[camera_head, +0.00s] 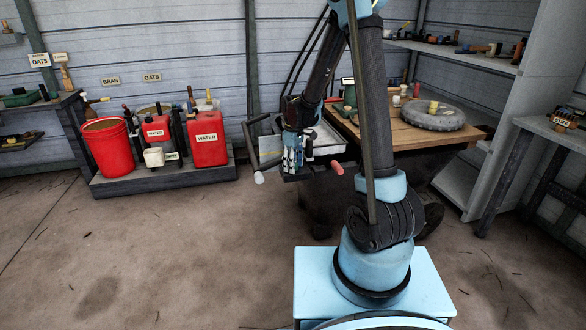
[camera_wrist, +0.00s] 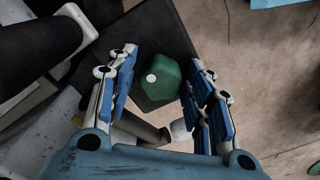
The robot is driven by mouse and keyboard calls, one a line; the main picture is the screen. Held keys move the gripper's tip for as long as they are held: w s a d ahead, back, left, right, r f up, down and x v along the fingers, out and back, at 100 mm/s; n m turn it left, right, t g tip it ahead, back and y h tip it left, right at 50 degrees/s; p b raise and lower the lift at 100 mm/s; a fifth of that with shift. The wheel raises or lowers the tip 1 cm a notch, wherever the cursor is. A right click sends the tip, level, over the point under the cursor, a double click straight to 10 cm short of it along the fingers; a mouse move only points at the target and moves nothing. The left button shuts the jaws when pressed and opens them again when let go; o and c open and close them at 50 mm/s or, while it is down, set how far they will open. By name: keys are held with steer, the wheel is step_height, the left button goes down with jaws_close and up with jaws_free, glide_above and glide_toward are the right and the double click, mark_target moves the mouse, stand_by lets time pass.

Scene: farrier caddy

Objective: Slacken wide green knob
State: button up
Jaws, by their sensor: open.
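The green knob (camera_wrist: 176,82) shows in the wrist view as a wide, faceted block with a pale round spot on its face. It sits in front of a dark flat plate (camera_wrist: 155,40). My gripper (camera_wrist: 164,72) is open, with one blue-padded finger on each side of the knob. Gaps show between the knob and both fingers, so I see no contact. In the head view my gripper (camera_head: 293,158) hangs low left of the wooden table, and I cannot make out the knob there.
Near my gripper are a bar with a white end (camera_head: 258,178), a red-ended handle (camera_head: 337,167) and a pale tray (camera_head: 327,142). A wooden table (camera_head: 385,130) carries a round grey disc (camera_head: 432,114). Red containers (camera_head: 207,138) stand left. The floor in front is clear.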

steer(key=shift+m, duration=1.8)
steer(key=n, duration=0.6)
